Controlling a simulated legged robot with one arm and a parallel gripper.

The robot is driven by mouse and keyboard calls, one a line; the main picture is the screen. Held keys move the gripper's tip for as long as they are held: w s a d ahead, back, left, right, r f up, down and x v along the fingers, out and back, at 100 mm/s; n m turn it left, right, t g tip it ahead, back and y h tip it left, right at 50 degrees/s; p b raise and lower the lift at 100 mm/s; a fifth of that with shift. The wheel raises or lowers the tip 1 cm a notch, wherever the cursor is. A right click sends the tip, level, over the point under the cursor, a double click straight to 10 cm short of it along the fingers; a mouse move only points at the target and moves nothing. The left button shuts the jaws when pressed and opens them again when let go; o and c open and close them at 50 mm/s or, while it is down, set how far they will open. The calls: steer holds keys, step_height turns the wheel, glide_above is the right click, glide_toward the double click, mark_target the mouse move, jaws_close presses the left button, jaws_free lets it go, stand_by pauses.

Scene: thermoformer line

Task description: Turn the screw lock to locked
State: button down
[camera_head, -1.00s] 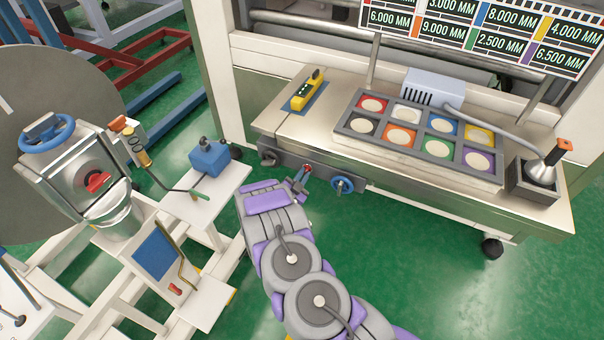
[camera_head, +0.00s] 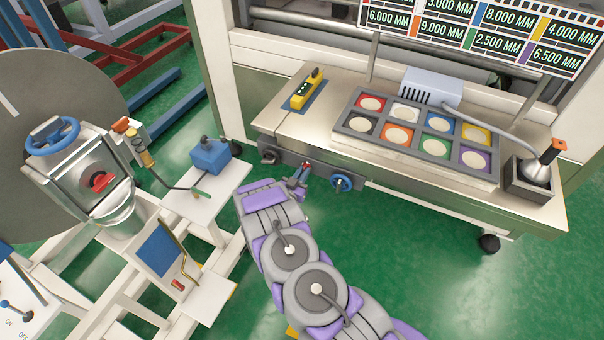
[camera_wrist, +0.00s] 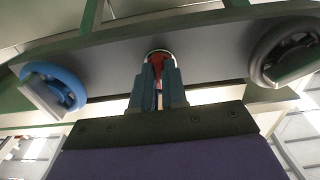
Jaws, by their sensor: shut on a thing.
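A small red knob (camera_head: 307,165), which looks like the screw lock, sits on the grey front rail of the steel bench, between a dark handwheel (camera_head: 268,156) and a blue handwheel (camera_head: 341,183). My gripper (camera_head: 300,174) reaches up to it from below. In the wrist view, the two fingers of my gripper (camera_wrist: 158,82) are closed around the red knob (camera_wrist: 158,56), one on each side. The fingers hide most of the knob, and I cannot tell its turn angle or any lock marking.
In the wrist view the blue handwheel (camera_wrist: 62,84) and dark handwheel (camera_wrist: 285,52) flank my gripper closely. The bench (camera_head: 290,125) carries a yellow device (camera_head: 307,90) and a tray of coloured squares (camera_head: 345,128). White frames with a blue box (camera_head: 210,157) stand left. Green floor is clear below right.

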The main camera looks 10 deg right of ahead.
stand_by(0.3)
steer(key=c, duration=1.2)
jaws_free()
steer(key=shift+o, duration=0.2)
steer(key=p+v, duration=0.1)
steer(key=v, duration=1.6)
steer(key=shift+a+p, duration=0.2)
steer(key=shift+p, duration=0.1)
